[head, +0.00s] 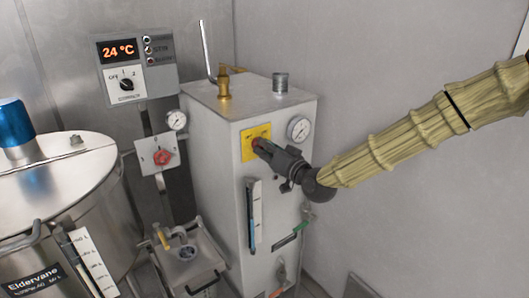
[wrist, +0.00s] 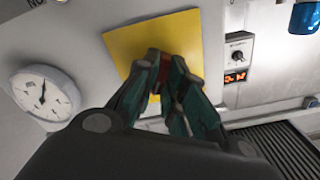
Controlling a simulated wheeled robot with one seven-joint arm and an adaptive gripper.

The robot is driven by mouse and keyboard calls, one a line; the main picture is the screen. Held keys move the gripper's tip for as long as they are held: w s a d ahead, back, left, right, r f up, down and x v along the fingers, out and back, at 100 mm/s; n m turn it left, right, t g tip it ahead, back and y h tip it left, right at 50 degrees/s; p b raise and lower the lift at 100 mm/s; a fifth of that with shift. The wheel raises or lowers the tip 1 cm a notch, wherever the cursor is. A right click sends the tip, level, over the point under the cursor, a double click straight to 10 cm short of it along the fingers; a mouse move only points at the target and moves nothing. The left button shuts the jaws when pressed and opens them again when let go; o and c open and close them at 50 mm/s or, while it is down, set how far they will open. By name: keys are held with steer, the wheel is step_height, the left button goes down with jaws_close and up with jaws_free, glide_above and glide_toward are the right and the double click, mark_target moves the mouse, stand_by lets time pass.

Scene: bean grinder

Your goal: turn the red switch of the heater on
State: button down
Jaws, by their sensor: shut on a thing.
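The heater is a tall grey-white box (head: 215,135) in the middle of the head view. A yellow plate (head: 250,152) is on the upper part of its front face; the plate also shows in the wrist view (wrist: 125,45). The red switch (head: 259,144) sits on this plate, mostly hidden by my fingers; a bit of red shows between the fingertips in the wrist view (wrist: 156,80). My gripper (head: 263,150) is at the plate, with its fingers shut on the red switch. The switch's exact turn position cannot be told.
A round gauge (head: 299,128) is right of the plate, close to my gripper. A control panel (head: 137,67) reading 24 °C and a second red knob (head: 162,157) are on the left wall. A steel tank (head: 60,190) stands at the left.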

steer(key=shift+f+m+b, duration=0.1)
steer(key=shift+m+b, duration=0.3)
steer(key=shift+m, duration=1.2)
steer(key=c, duration=1.5)
jaws_free()
steer(key=v, duration=1.2)
